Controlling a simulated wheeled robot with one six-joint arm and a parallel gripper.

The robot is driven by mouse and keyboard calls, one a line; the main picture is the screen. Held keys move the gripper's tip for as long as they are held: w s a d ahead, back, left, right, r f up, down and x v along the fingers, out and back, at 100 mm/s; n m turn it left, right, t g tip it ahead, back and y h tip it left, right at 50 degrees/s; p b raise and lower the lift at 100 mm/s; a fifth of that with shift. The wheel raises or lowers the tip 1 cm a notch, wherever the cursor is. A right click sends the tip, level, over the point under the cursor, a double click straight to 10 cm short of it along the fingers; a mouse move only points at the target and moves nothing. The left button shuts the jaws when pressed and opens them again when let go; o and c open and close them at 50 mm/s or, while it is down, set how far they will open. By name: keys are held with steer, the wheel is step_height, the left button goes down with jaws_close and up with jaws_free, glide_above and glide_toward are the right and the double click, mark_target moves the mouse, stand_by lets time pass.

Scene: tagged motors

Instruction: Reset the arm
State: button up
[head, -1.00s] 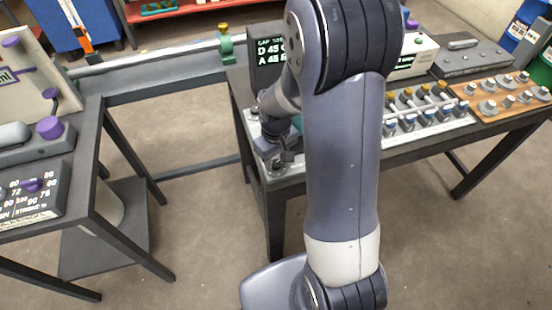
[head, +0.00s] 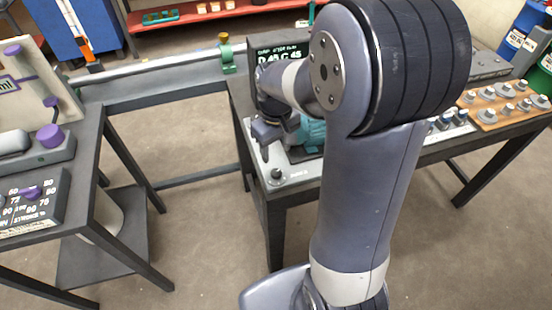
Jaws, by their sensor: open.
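My gripper (head: 266,148) points down above the left end of the light plate (head: 290,176) on the right-hand bench. It looks empty; its fingers are small and dark here. A teal motor (head: 313,133) stands on the plate just right of the gripper, partly hidden by my arm. I cannot tell whether the two touch. Several grey motors with blue parts (head: 447,119) stand in a row further right, mostly hidden behind my arm. A dark display (head: 282,54) with light lettering stands behind the gripper.
A wooden board (head: 488,119) with several metal weights lies on the right of the bench. A rail (head: 165,67) with a green clamp (head: 226,55) runs between the benches. The left bench (head: 88,150) holds a panel and purple knobs. Floor between the benches is clear.

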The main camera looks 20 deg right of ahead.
mark_target(276, 172)
steer(key=shift+r, duration=0.95)
steer(key=shift+f, duration=0.1)
step_height(276, 172, down, 11)
steer(key=shift+r, duration=0.15)
stand_by(0.3)
